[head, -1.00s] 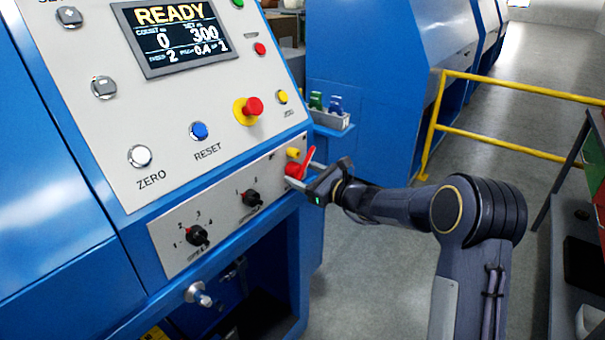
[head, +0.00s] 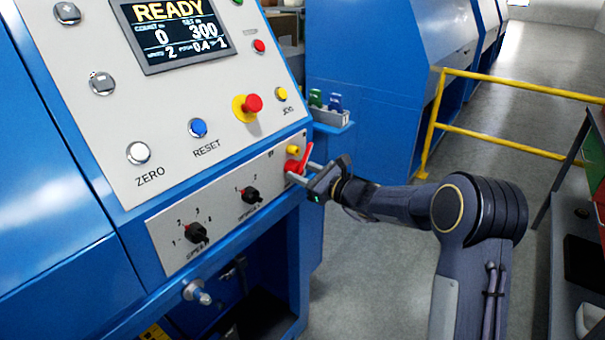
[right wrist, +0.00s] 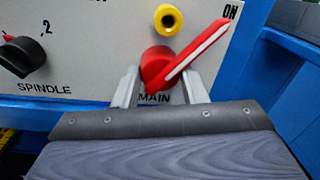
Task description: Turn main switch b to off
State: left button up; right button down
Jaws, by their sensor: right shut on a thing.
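The red main switch (head: 306,153) is at the right end of the lower grey panel. It also shows in the right wrist view (right wrist: 157,66), above the label MAIN. Its red handle with a white edge slants up and right, towards the ON mark. My right gripper (head: 300,170) is at the switch, shut on its round red base, with one finger on each side in the right wrist view (right wrist: 160,78). The handle passes above the right finger. An OFF mark is not visible. My left gripper is not in view.
The black spindle selector (head: 250,195) and speed selector (head: 197,233) are to the left. A red emergency button (head: 252,103) is higher up. A yellow railing (head: 500,88) stands behind my right arm.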

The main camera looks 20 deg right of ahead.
jog(key=n+b, duration=0.6)
jog(key=b, duration=0.4)
jog(key=n+b, duration=0.7)
jog(key=b, duration=0.3)
jog(key=shift+f+n+y+b, duration=0.2)
jog(key=shift+n+y+b, duration=0.1)
jog(key=shift+y, duration=0.1)
jog(key=n+b, duration=0.3)
jog(key=shift+n, duration=0.4)
jog(key=shift+a+n+b, duration=0.1)
jog(key=shift+n+b, duration=0.25)
jog(key=shift+n, duration=0.15)
jog(key=shift+a+y, duration=0.1)
jog(key=shift+y, duration=0.2)
jog(key=c, duration=1.1)
grip_release()
jog(key=shift+o, duration=1.1)
jog(key=shift+r, duration=0.1)
